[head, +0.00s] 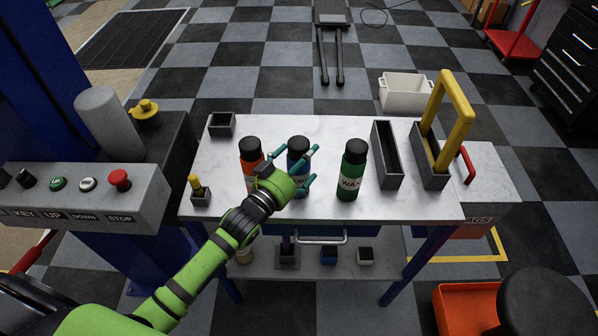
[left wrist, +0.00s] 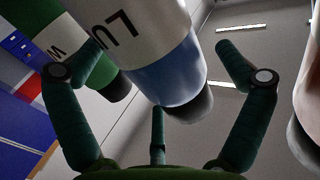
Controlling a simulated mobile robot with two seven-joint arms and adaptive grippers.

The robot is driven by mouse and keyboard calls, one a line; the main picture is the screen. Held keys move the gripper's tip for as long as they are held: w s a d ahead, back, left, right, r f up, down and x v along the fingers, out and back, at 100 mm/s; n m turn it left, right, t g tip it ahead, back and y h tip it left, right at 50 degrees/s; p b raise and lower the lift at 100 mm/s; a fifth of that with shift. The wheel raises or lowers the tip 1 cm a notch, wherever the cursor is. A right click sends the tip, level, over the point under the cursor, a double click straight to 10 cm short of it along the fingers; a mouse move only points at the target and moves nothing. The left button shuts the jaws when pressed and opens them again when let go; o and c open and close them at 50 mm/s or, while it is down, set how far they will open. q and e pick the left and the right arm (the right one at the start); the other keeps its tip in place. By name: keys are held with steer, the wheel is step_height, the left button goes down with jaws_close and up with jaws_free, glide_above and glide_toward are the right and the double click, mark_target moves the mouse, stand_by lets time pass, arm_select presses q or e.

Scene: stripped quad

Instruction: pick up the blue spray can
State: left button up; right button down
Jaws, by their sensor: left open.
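The blue spray can (head: 296,161) with a black cap stands on the white table, between an orange can (head: 250,158) on its left and a green can (head: 351,172) on its right. My left gripper (head: 308,166) is open at the blue can, its teal fingers reaching around it and covering part of its body. In the left wrist view the blue can (left wrist: 172,77) lies between the spread fingers (left wrist: 160,75), with visible gaps beside it; I cannot tell whether any finger touches it. The green can (left wrist: 62,50) shows there behind the left finger. My right gripper is not in view.
Long dark trays (head: 387,160) stand right of the cans, one beside a yellow-handled holder (head: 449,115). A small dark box (head: 221,124) and a yellow-topped item (head: 198,187) sit at the table's left. A control panel (head: 80,195) borders the left side. The front right tabletop is clear.

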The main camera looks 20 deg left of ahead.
arm_select(q)
steer(key=shift+w+d, duration=0.1)
steer(key=c, duration=1.4)
steer(key=shift+r, duration=0.1)
steer(key=shift+r, duration=0.1)
